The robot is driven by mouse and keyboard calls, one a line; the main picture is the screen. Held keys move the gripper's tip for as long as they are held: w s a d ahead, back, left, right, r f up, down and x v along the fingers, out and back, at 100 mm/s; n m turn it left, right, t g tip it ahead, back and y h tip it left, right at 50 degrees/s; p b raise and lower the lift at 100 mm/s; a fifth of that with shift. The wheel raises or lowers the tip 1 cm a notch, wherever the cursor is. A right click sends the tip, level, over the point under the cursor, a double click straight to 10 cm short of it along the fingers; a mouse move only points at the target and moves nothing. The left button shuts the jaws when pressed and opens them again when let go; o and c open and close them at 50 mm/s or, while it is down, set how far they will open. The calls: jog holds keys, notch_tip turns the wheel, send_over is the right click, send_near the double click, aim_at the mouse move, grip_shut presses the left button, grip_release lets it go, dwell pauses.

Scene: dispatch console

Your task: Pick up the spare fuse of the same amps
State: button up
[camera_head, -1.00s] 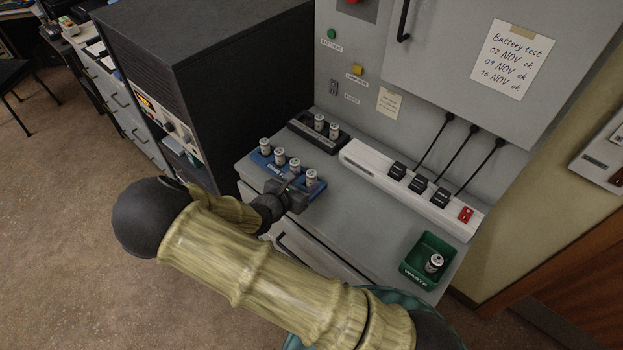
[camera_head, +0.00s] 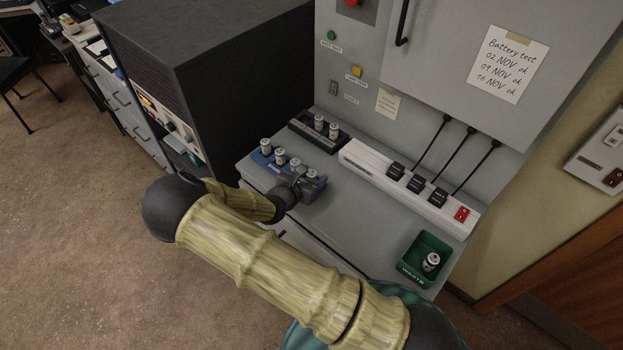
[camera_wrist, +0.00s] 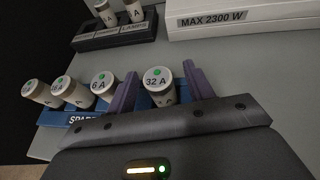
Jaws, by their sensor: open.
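The blue spare rack (camera_wrist: 52,119) holds a row of white fuses with green dots on top. The rightmost fuse is marked 32 A (camera_wrist: 159,84). Beside it stands the 6 A fuse (camera_wrist: 103,84); the two further left (camera_wrist: 67,90) (camera_wrist: 36,91) have labels too small to read surely. My gripper (camera_wrist: 162,85) is open, with one purple finger on each side of the 32 A fuse; the left finger is between it and the 6 A fuse. I cannot tell whether the fingers touch it. In the head view, my gripper (camera_head: 309,183) covers the rack's right end.
A black holder (camera_head: 304,136) with two fuses stands behind the rack. A white power strip (camera_head: 365,163) with plugs and cords runs along the back. A green waste tray (camera_head: 413,272) holding one fuse is at the front right. The middle worktop is clear.

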aim_at(311, 173)
jog(key=shift+c, duration=0.4)
jog(key=c, duration=1)
jog(key=shift+r+b, duration=1.05)
jog(key=shift+r, duration=3.95)
